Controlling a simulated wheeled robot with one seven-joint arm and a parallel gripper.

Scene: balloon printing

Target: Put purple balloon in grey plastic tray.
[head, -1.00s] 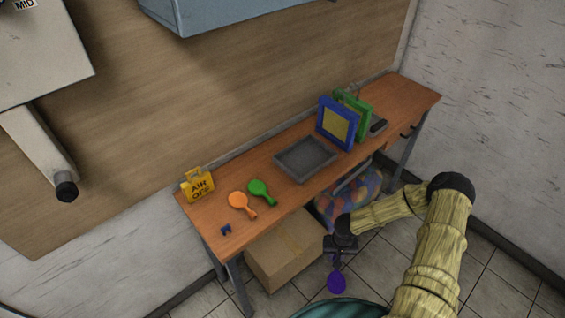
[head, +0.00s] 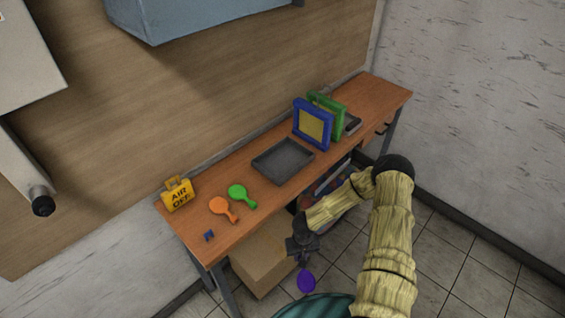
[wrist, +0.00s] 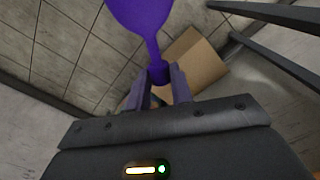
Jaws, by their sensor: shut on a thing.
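The purple balloon (head: 306,281) hangs below my gripper (head: 303,258), in front of the table. In the wrist view the balloon (wrist: 140,14) shows its round body at the top, and its neck lies between the two fingers of my gripper (wrist: 157,82), which is shut on it. The grey plastic tray (head: 258,176) lies flat on the table. No balloon shows in it. It is up and to the left of my gripper in the head view.
Blue (head: 312,123) and green frames stand right of the tray. A cardboard box (head: 262,262) sits underneath.

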